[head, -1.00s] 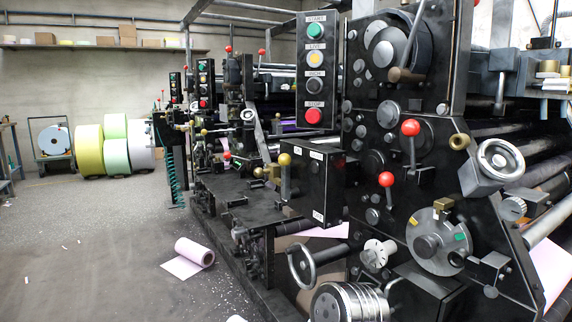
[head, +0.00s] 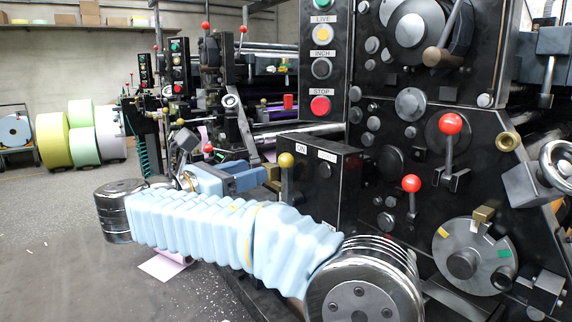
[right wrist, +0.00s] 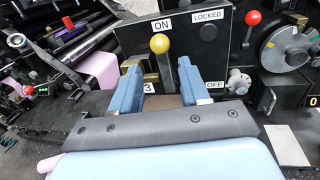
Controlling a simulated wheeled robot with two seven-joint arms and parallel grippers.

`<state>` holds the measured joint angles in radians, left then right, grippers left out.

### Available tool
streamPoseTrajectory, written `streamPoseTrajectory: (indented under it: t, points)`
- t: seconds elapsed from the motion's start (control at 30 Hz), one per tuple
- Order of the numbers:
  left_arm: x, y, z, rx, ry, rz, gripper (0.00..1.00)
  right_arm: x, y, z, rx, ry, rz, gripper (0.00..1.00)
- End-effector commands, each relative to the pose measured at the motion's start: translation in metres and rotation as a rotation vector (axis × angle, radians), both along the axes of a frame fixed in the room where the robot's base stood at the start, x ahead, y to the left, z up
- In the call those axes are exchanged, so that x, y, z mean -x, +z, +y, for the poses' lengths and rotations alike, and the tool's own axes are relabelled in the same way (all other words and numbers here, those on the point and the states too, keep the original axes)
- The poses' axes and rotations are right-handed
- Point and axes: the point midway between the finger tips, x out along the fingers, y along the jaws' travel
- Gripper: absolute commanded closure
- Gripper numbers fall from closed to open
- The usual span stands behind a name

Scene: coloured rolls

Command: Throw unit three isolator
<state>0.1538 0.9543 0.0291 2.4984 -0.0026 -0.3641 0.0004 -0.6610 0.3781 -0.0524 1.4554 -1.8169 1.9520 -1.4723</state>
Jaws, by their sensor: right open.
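The unit three isolator is a black box (head: 325,190) with a lever topped by a yellow ball knob (head: 286,160). In the right wrist view, the knob (right wrist: 160,43) sits just below the ON label (right wrist: 161,25), with the lever close to upright. An OFF label (right wrist: 213,90) is lower right, and a partly hidden 3 label (right wrist: 149,87) shows at the lower left. My right gripper (right wrist: 158,72) is open, its two blue fingers on either side of the lever with gaps visible. In the head view, the right gripper (head: 262,179) reaches the lever from the left. My left gripper is out of view.
Red-knobbed levers (head: 450,124) (head: 411,184) and a round disc (head: 472,258) are on the press frame right of the box. A button panel (head: 322,65) stands above it.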

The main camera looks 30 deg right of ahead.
Motion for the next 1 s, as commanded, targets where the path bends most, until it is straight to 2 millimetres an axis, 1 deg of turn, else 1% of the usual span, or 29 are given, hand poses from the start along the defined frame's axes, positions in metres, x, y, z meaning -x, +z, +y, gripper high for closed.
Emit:
streamPoseTrajectory:
  t: [0.03,0.1,0.3,0.4,0.5,0.63,0.9,0.93,1.0]
  points:
    - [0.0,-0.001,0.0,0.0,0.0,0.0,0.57,-0.003,-0.001,-0.012,-0.001,-0.004,0.001,0.55]
    - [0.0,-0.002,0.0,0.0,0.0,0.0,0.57,-0.007,-0.001,-0.028,-0.001,-0.004,0.001,0.55]
    - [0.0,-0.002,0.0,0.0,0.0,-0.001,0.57,-0.02,-0.001,-0.071,-0.001,-0.002,0.002,0.55]
    - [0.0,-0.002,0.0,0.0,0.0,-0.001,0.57,-0.025,-0.001,-0.088,0.0,-0.001,0.002,0.55]
    - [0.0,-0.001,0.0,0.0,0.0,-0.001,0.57,-0.028,-0.001,-0.099,-0.001,0.0,0.002,0.55]
    - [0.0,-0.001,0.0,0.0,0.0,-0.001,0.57,-0.031,-0.001,-0.107,-0.001,0.001,0.002,0.55]
    - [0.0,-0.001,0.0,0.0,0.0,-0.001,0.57,-0.031,-0.002,-0.108,-0.001,0.002,0.002,0.55]
    - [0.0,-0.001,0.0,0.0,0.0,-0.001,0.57,-0.031,-0.002,-0.108,-0.001,0.002,0.002,0.58]
    - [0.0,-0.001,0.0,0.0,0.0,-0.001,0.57,-0.031,-0.002,-0.108,-0.001,0.002,0.002,0.69]
